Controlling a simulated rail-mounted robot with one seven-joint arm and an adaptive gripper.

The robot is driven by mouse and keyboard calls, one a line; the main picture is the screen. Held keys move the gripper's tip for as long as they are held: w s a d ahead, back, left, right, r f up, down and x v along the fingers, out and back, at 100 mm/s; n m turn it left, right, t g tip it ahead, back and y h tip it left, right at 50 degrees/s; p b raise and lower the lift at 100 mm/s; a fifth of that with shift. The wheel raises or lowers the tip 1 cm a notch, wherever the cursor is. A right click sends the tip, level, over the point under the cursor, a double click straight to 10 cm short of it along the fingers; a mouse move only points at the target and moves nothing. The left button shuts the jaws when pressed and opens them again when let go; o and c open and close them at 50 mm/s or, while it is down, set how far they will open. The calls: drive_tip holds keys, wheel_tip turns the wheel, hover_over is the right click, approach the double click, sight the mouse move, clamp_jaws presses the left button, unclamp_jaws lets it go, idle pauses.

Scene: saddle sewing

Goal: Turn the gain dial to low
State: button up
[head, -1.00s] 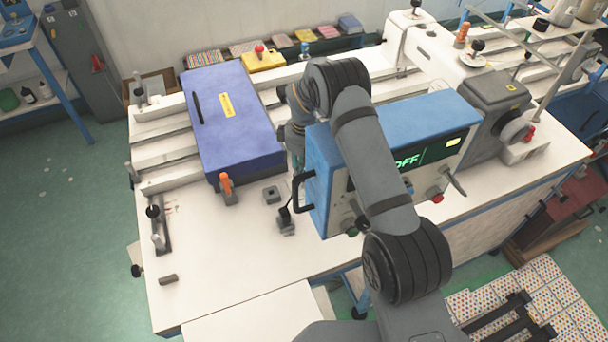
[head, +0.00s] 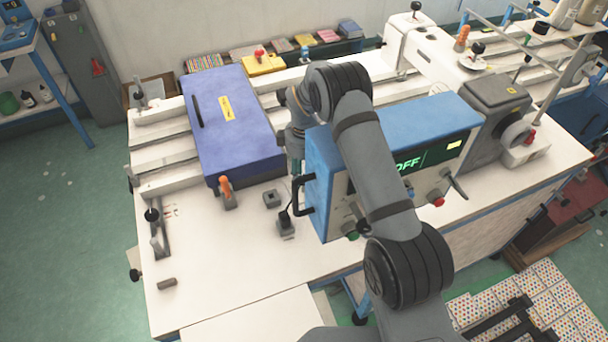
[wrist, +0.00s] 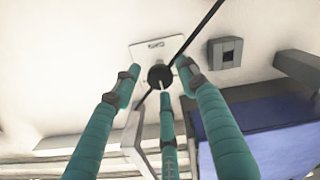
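No dial labelled gain can be read in either view. The blue control box (head: 318,180) has a screen reading OFF and several small knobs on its front, partly hidden by my arm. My gripper (wrist: 157,76) has teal fingers spread apart and empty. In the wrist view they point toward a round black knob (wrist: 160,76) over a light plate (wrist: 150,48); the depth between them is unclear. In the head view the gripper (head: 296,155) is mostly hidden, between the purple-blue case (head: 240,145) and the control box.
A small grey block (head: 271,198) and a black-handled lever (head: 286,222) stand left of the control box. An orange-handled clamp (head: 226,190) is by the case. A black handle (head: 299,195) juts from the box's left side. The white table's (head: 235,270) front left is mostly clear.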

drive_tip(key=shift+r, duration=0.1)
wheel_tip(320, 180, up, 12)
drive_tip(key=shift+f, duration=0.1)
idle(0.5)
